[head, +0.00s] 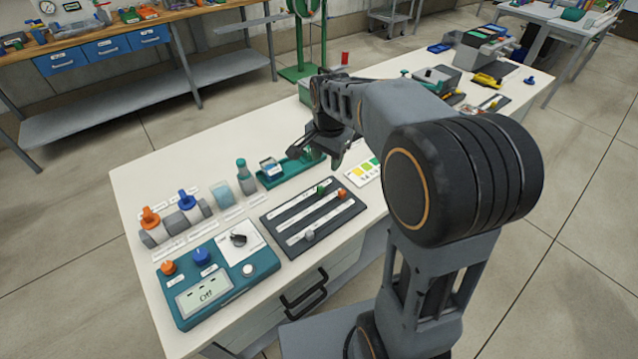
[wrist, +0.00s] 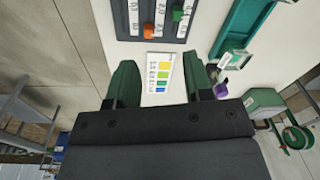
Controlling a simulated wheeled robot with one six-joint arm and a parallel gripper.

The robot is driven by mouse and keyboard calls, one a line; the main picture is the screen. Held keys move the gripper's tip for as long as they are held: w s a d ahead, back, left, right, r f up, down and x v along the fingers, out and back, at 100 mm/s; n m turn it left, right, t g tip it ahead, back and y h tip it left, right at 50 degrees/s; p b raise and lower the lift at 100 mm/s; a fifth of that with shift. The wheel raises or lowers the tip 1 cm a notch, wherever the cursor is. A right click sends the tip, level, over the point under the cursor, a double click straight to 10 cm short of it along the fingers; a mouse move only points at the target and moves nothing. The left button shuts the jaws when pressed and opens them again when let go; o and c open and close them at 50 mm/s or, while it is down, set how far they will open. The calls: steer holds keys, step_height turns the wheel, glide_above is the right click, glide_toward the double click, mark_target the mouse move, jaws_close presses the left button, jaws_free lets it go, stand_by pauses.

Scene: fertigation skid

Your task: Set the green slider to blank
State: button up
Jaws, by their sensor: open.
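The dark slider panel (head: 331,226) lies on the white bench with several pale tracks. The green slider (head: 321,190) is on the rear track, toward its right end. It also shows at the top of the wrist view (wrist: 177,14). The orange slider (head: 341,193) is on the neighbouring track, near its right end; in the wrist view it is the orange block (wrist: 149,31). A grey slider (head: 309,236) is on the front track. The track labels are too small to read surely. My gripper (wrist: 160,78) is open and empty, above the bench and apart from the panel.
A colour card (wrist: 158,72) lies beside the panel, below my fingers. A green tray (head: 289,172) with items is behind the panel. A teal control box (head: 218,275) and orange and blue valves (head: 187,200) stand to the left.

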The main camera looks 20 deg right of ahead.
mark_target(321, 187)
steer(key=w+f+m, duration=0.1)
steer(key=f, duration=0.4)
steer(key=w+f+m, duration=0.1)
steer(key=w+f, duration=0.1)
steer(key=f, duration=0.3)
steer(key=w+f+m, duration=0.1)
steer(key=f, duration=0.4)
steer(key=shift+w+f+g, duration=0.3)
steer(key=shift+w+g, duration=0.1)
jaws_close()
